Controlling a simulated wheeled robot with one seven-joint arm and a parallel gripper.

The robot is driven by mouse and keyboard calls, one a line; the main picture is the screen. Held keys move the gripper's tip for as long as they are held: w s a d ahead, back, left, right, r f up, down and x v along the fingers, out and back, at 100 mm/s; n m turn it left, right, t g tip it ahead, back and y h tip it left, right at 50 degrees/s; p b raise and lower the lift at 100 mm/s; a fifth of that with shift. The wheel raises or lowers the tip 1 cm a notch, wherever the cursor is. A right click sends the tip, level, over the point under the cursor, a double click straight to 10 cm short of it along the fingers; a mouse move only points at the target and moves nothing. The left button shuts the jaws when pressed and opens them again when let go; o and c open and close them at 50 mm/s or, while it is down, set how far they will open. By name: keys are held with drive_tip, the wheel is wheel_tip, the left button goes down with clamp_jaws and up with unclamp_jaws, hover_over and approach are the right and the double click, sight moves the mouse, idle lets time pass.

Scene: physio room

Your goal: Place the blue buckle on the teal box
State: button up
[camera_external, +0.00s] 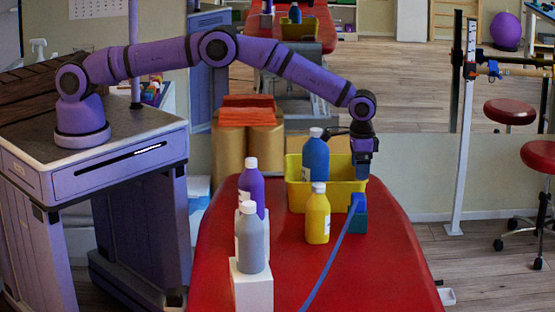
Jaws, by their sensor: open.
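The blue buckle (358,202) is at the top of the small teal box (359,222) and appears to rest on it. A blue strap (330,262) runs from the buckle down across the red table toward the front. My gripper (362,174) is open and points down just above the buckle, with a small gap between them. The box stands on the red table (385,265), right of the yellow bottle. The far side of the buckle and the exact contact are hidden.
A yellow bin (294,190) stands behind the box, with a blue bottle (316,158) at it. A yellow bottle (318,215) is close left of the box. A purple bottle (252,186) and a grey bottle (250,240) on a white block stand left. The table's right side is clear.

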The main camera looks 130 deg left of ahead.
drive_tip(key=shift+r, duration=0.65)
drive_tip(key=s+d+r+m+t, duration=0.1)
drive_tip(key=s+d+r, duration=0.1)
drive_tip(key=d+r, duration=0.7)
drive_tip(key=s+d+r+m, duration=0.1)
drive_tip(key=d+r, duration=0.5)
drive_tip(key=r, duration=0.7)
drive_tip(key=s+d+r+m+t, duration=0.1)
drive_tip(key=s+d+r, duration=0.1)
drive_tip(key=d+r, duration=0.7)
drive_tip(key=s+d+r+m+t, duration=0.1)
drive_tip(key=s+d+r+m, duration=0.2)
drive_tip(key=s+d+r, duration=1.05)
drive_tip(key=s+d+f+m, duration=0.1)
drive_tip(key=s+d+f, duration=0.1)
drive_tip(key=s, duration=0.8)
drive_tip(key=s+d+f+m+t, duration=0.1)
drive_tip(key=s+d, duration=0.4)
drive_tip(key=s, duration=0.6)
drive_tip(key=s+d+f+m+t, duration=0.1)
drive_tip(key=s+d+f, duration=0.2)
drive_tip(key=s, duration=0.7)
drive_tip(key=shift+s+d, duration=0.15)
drive_tip(key=shift+d, duration=0.05)
